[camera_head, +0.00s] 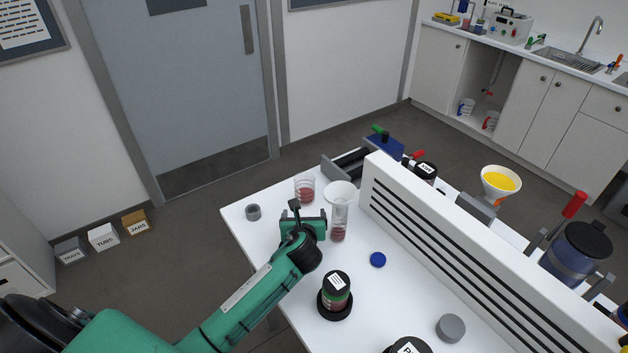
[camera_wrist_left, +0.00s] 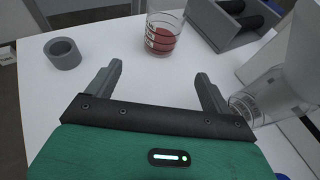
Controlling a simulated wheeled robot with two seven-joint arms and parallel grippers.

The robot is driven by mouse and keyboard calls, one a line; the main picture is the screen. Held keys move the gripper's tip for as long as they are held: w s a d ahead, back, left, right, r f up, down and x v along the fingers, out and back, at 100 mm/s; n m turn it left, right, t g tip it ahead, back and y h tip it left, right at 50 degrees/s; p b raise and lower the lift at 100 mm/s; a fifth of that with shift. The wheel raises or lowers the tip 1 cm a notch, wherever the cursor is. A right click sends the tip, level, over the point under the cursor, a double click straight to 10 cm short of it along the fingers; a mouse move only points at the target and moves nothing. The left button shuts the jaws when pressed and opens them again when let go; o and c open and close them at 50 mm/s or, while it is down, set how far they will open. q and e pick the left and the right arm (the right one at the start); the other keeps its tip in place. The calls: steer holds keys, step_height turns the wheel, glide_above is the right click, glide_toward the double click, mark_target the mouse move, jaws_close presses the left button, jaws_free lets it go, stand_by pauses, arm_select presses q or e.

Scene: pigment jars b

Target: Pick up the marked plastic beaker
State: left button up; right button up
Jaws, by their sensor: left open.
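The marked plastic beaker (camera_head: 305,188) is clear, with dark markings and red contents, and stands upright near the far left edge of the white table (camera_head: 275,203). In the left wrist view the beaker (camera_wrist_left: 162,34) is at the top, ahead of the fingers. My left gripper (camera_head: 307,213) is low over the table on the near side of the beaker. In the left wrist view my left gripper (camera_wrist_left: 159,72) is open, its two fingers apart with bare table between them. The fingertips are short of the beaker, which lies roughly in line with the gap. My right gripper is not in view.
A clear tall vessel (camera_head: 339,219) with red contents stands close to the gripper's right. A grey ring (camera_head: 253,212) lies to the left. A grey rack (camera_head: 343,164) is behind. A slotted white panel (camera_head: 470,240) bounds the right. A blue cap (camera_head: 378,260) and a labelled jar (camera_head: 336,286) are nearer.

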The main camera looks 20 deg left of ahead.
mark_target(305, 200)
arm_select(q)
steer(key=shift+w+a, duration=0.1)
steer(key=shift+w, duration=0.2)
steer(key=p+x, duration=0.1)
steer(key=x, duration=0.3)
steer(key=shift+w+a+r, duration=0.15)
steer(key=shift+a, duration=0.05)
steer(key=shift+x, duration=1.15)
steer(key=shift+w+a+f, duration=0.1)
steer(key=shift+w+f, duration=0.1)
steer(key=shift+w, duration=0.15)
steer(key=p+x, duration=0.1)
steer(key=x, duration=0.2)
steer(key=shift+w+f, duration=0.2)
steer(key=shift+f, duration=0.1)
steer(key=shift+w+a+f, duration=0.2)
steer(key=shift+w+f, duration=0.05)
steer(key=shift+w, duration=0.25)
steer(key=shift+w+f, duration=0.1)
steer(key=shift+c, duration=0.6)
steer(key=c, duration=1)
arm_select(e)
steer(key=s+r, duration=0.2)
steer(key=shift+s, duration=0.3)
